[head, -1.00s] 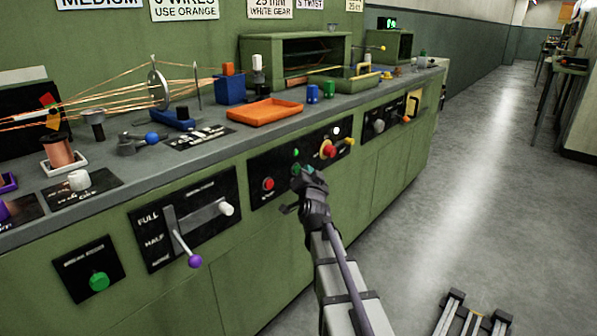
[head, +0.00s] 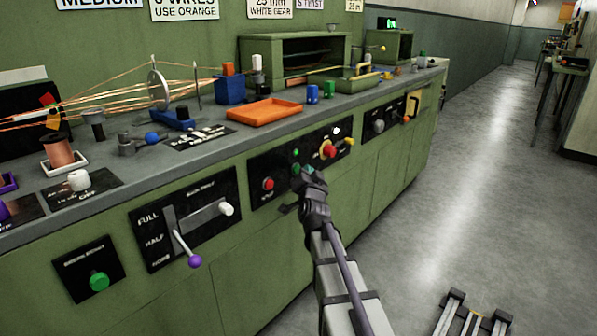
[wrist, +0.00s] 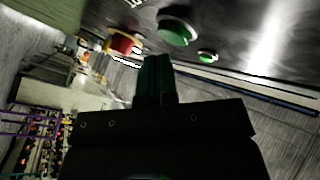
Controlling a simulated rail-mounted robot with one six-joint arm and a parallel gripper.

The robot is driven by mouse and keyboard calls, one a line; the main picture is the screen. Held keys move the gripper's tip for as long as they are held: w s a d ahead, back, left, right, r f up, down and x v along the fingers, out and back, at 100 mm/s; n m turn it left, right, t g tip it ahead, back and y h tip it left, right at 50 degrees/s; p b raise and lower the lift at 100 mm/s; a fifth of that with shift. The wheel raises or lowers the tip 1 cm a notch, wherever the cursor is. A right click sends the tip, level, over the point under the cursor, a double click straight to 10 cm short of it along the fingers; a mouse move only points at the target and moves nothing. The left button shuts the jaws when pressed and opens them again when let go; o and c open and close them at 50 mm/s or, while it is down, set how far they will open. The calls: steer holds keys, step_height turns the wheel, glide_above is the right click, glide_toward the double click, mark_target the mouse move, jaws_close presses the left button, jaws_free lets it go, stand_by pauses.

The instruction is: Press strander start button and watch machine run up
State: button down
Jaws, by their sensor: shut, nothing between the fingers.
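The start panel (head: 256,165) is a black plate on the front of the green machine. A round green button (wrist: 178,25) shows near the top of the wrist view, beside a small green lamp (wrist: 207,57). The lamp also shows in the head view (head: 295,153). My gripper (wrist: 156,62) is shut and empty, with its dark green fingertips close to the green button. I cannot tell whether they touch it. In the head view my gripper (head: 307,171) is in front of the panel and partly covers the button area.
A red button (head: 268,184) is left of my gripper. A red knob on yellow (head: 328,150) and a yellow lever (head: 347,142) are close on its right. A purple-tipped lever (head: 194,261) sticks out farther left. The aisle floor (head: 480,180) is clear on the right.

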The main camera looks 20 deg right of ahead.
steer(key=shift+w+a, duration=0.2)
steer(key=shift+w, duration=0.15)
steer(key=shift+w+a, duration=0.1)
steer(key=shift+w, duration=0.05)
stand_by(0.3)
steer(key=shift+s+d, duration=0.3)
steer(key=shift+s, duration=0.25)
steer(key=s+d, duration=0.2)
steer(key=s, duration=0.3)
steer(key=shift+s+d, duration=0.2)
steer(key=shift+d, duration=0.15)
steer(key=shift+f, duration=0.1)
